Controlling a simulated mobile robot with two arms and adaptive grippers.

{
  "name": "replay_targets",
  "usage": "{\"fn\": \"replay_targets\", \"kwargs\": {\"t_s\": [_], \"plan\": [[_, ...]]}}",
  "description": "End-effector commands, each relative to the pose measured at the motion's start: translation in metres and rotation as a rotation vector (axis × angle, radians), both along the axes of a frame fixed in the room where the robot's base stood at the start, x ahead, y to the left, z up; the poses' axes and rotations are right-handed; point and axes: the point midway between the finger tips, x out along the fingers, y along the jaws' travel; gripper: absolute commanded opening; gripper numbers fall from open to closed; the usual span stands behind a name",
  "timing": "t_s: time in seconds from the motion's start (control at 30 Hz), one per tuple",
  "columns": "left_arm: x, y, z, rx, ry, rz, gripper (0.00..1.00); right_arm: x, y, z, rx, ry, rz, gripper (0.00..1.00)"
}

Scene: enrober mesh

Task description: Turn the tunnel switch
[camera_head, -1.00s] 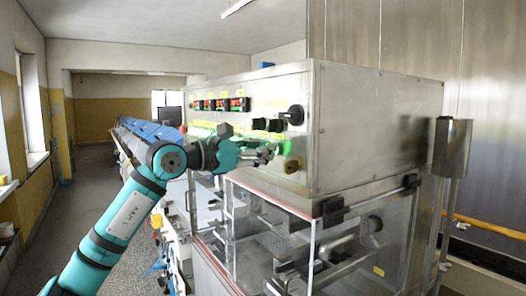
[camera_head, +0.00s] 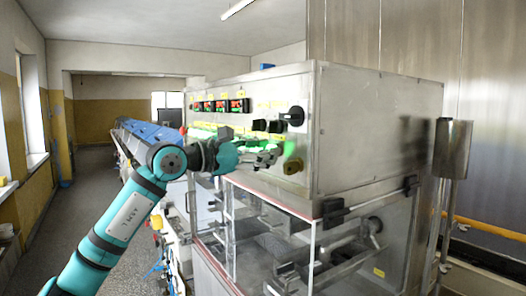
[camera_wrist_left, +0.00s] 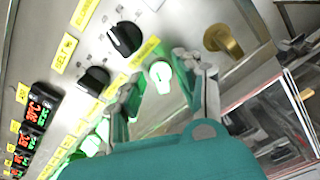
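The control panel (camera_head: 225,125) on the steel machine carries several switches. My left gripper (camera_head: 268,153) is at the panel's lower row, in front of glowing green switches. In the left wrist view, its fingers (camera_wrist_left: 158,92) are apart, with a bright green lit switch (camera_wrist_left: 160,72) showing between their tips. I cannot tell whether they touch it. Two black knobs (camera_wrist_left: 125,38) (camera_wrist_left: 92,78) are up and to the left of it, a brass knob (camera_wrist_left: 222,38) to the right. My right gripper is not in view.
Red and green digital displays (camera_head: 222,105) line the panel's upper left. A large black rotary knob (camera_head: 293,116) is at its upper right. Clear guards (camera_head: 262,225) with a red edge jut out below the panel. A blue-covered conveyor line (camera_head: 150,130) runs back at left.

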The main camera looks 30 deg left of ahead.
Motion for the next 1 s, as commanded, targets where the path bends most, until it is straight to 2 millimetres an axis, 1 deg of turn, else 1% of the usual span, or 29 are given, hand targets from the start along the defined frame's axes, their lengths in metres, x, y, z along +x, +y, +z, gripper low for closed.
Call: {"fn": "replay_targets", "kwargs": {"t_s": [0.13, 0.23, 0.5, 0.7, 1.0], "plan": [[-0.001, 0.001, 0.000, 0.000, 0.000, 0.001, 0.35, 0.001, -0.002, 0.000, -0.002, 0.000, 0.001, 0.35], [-0.008, 0.005, 0.000, -0.001, 0.000, 0.003, 0.35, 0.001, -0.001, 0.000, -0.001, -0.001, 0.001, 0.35], [-0.049, 0.022, -0.003, 0.003, 0.007, 0.005, 0.35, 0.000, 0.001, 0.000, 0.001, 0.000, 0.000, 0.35], [-0.068, 0.028, -0.002, 0.004, 0.007, 0.001, 0.35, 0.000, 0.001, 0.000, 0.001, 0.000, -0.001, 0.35], [-0.087, 0.036, -0.002, 0.000, 0.004, 0.000, 0.35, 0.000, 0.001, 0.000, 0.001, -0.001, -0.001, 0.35]]}}
